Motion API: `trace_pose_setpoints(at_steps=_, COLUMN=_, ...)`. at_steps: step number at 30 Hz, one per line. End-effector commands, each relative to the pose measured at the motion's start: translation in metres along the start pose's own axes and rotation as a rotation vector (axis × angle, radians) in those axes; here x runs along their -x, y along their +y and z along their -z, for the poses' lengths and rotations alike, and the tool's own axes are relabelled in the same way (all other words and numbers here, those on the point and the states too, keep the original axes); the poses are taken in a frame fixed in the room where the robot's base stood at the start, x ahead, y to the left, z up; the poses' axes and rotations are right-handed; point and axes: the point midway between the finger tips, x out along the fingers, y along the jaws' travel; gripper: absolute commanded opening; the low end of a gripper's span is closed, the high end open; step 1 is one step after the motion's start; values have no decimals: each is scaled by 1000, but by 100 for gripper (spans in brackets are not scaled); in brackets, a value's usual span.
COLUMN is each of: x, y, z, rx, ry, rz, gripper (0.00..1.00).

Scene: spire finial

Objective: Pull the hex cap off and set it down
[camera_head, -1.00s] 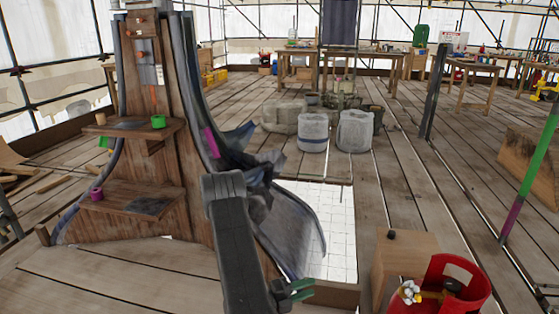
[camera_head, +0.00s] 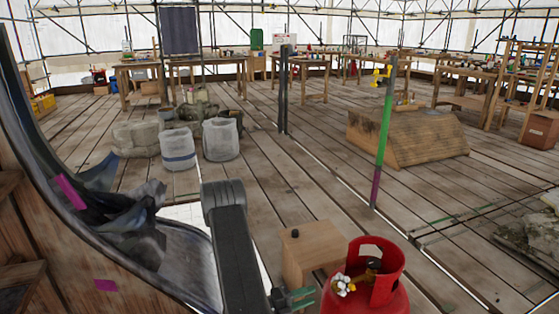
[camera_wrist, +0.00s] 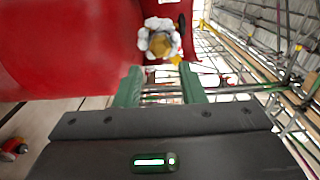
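A red gas cylinder (camera_head: 392,299) with a cut-out collar stands at the lower right in the head view. Its valve carries a brass hex cap (camera_head: 350,284) with white, petal-like parts around it. In the wrist view the hex cap (camera_wrist: 160,45) faces me against the red cylinder (camera_wrist: 65,50), just beyond the fingertips. My gripper (camera_head: 298,299) is left of the cylinder in the head view. In the wrist view the green fingers of my gripper (camera_wrist: 160,76) are apart, with nothing held between them. The cap looks clear of both fingers.
A wooden box (camera_head: 314,257) with a small black knob stands just behind my gripper, left of the cylinder. A green and purple pole (camera_head: 384,130) rises behind the cylinder. A curved dark structure (camera_head: 120,250) fills the left. Open plank floor (camera_head: 450,250) lies to the right.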

Motion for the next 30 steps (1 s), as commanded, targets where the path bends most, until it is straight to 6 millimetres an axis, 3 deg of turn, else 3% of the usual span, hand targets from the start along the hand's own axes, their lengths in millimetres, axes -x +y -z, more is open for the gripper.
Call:
trace_pose_setpoints(at_steps=2, x=0, y=0, z=0, rx=0, ry=0, rz=0, gripper=36)
trace_pose_setpoints(at_steps=5, x=0, y=0, z=0, rx=0, ry=0, rz=0, gripper=53)
trace_pose_setpoints(at_steps=13, x=-10, y=0, z=0, rx=0, ry=3, rz=0, gripper=53)
trace_pose_setpoints(at_steps=30, x=-82, y=0, z=1, rx=-1, ry=3, rz=0, gripper=53)
